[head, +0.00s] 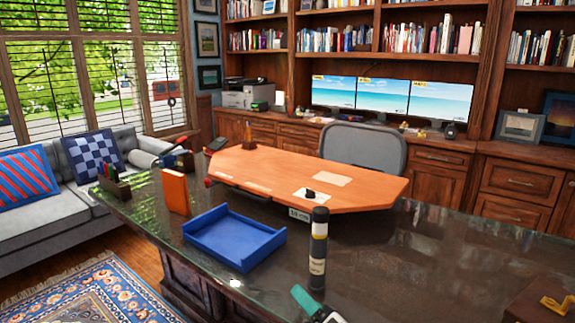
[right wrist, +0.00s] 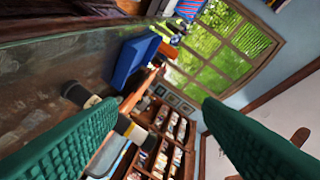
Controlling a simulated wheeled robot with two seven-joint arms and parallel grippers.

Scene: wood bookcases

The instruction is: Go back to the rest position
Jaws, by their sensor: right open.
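My right gripper (head: 308,302) is at the bottom edge of the head view, low in front of the dark desk, with only a green finger pad and a bit of its body showing. In the right wrist view its two green ribbed fingers (right wrist: 160,106) stand wide apart with nothing held between them. A dark bottle (head: 318,250) with a pale label stands upright on the desk, just beyond the right gripper in the head view. In the right wrist view the bottle (right wrist: 76,94) is partly hidden behind the left-hand finger. My left gripper is not in view.
The dark glossy desk (head: 400,270) holds a blue tray (head: 235,238), an orange box (head: 176,193), a pen holder (head: 115,187) and a wooden desktop piece (head: 270,172). A brown box (head: 535,303) sits at the lower right. The desk between bottle and box is clear.

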